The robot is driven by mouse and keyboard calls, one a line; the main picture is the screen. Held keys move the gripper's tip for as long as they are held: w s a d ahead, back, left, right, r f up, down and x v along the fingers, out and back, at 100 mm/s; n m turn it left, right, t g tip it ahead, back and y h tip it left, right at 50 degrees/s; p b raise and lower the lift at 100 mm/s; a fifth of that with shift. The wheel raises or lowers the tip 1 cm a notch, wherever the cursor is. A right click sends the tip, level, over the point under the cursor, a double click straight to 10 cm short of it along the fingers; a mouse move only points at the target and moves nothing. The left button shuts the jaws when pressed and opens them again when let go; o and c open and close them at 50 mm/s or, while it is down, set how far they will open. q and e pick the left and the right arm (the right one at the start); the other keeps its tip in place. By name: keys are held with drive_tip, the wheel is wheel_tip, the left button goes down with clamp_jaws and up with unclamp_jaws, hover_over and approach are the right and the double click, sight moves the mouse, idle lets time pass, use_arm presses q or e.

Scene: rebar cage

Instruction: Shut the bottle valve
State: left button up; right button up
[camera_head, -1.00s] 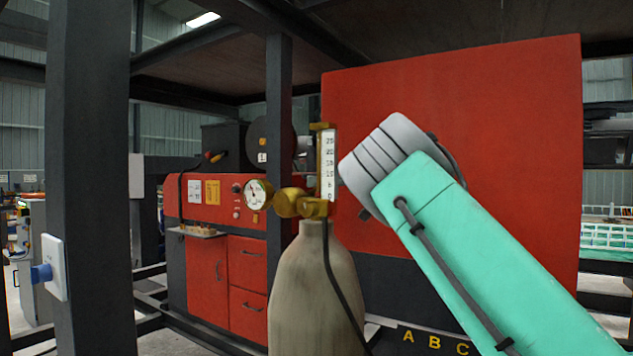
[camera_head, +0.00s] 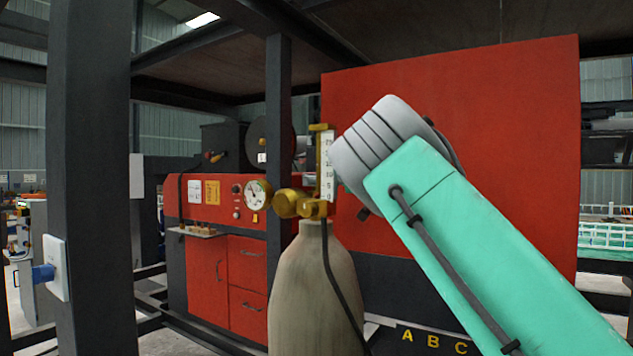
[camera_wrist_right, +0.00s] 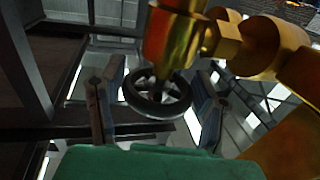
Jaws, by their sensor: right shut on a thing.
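A tall beige gas bottle (camera_head: 310,295) stands upright at the centre of the head view. On top sits a brass regulator (camera_head: 291,203) with a round gauge (camera_head: 258,194) and a flow tube (camera_head: 327,165). In the right wrist view the black spoked valve handwheel (camera_wrist_right: 143,103) hangs under the brass valve body (camera_wrist_right: 172,35). My right gripper (camera_wrist_right: 158,85) is shut on the handwheel, one finger on each side. In the head view my own grey and green arm hides the right fingers and the wheel. My left gripper is not in view.
A dark post (camera_head: 90,180) stands at the left and a thinner post (camera_head: 279,120) behind the bottle. A large red panel (camera_head: 500,140) is behind my right arm. A black hose (camera_head: 335,280) runs down the bottle. A red machine (camera_head: 215,270) stands farther back.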

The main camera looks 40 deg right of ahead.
drive_tip(key=m+h, duration=0.1)
drive_tip(key=h, duration=0.1)
drive_tip(key=m+t+h+p, duration=0.1)
drive_tip(key=m+t+h, duration=0.1)
drive_tip(key=h, duration=0.1)
drive_tip(key=shift+a+r+m+h+p, duration=0.15)
drive_tip(key=shift+r+m+h+p, duration=0.15)
drive_tip(key=shift+r+m+p, duration=0.1)
drive_tip(key=shift+f+m+t+h+p, duration=0.1)
drive_tip(key=shift+m+t+h+p, duration=0.35)
drive_tip(key=shift+m+h, duration=1.2)
drive_tip(key=shift+n+h, duration=0.25)
drive_tip(key=shift+h, duration=0.3)
drive_tip(key=o, duration=1.2)
drive_tip(key=shift+w+g, duration=0.1)
drive_tip(key=shift+g, duration=0.15)
drive_tip(key=shift+w+f, duration=0.15)
drive_tip(key=shift+f, duration=0.1)
drive_tip(key=shift+r, duration=0.3)
wheel_tip(320, 180, up, 9)
drive_tip(key=shift+f, duration=0.1)
drive_tip(key=shift+w+r, duration=0.1)
drive_tip(key=shift+r, duration=0.1)
